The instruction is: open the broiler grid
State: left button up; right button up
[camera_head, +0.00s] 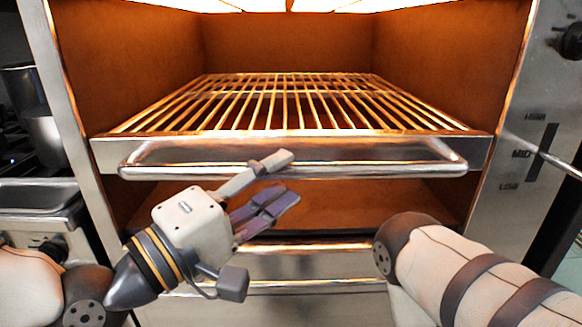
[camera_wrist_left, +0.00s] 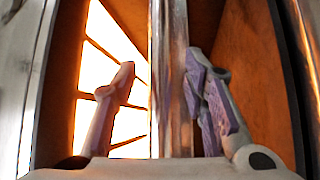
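The broiler grid (camera_head: 285,100), a rack of glowing metal bars, sits in the broiler with a steel front and a long horizontal handle (camera_head: 390,168). My left gripper (camera_head: 283,180) is at the handle, left of centre to middle, with its fingers apart. In the head view one finger is level with the bar and the other is below it. In the left wrist view the handle bar (camera_wrist_left: 171,90) runs between the two spread fingers (camera_wrist_left: 160,70), nearer the right one. I cannot tell whether either finger touches it. My right gripper is out of view.
Orange broiler walls (camera_head: 450,50) flank the grid, with bright heating elements (camera_head: 265,4) above. A control panel with a slider marked MID (camera_head: 541,152) stands at right. A steel basin (camera_head: 40,195) and pots (camera_head: 42,135) are at left. A lower steel front (camera_head: 310,262) lies below.

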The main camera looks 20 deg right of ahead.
aim_at(284, 177)
pick_arm(q)
jog(key=x, duration=0.3)
jog(key=shift+w+d, duration=0.15)
jog(key=shift+d, duration=0.05)
grip_shut()
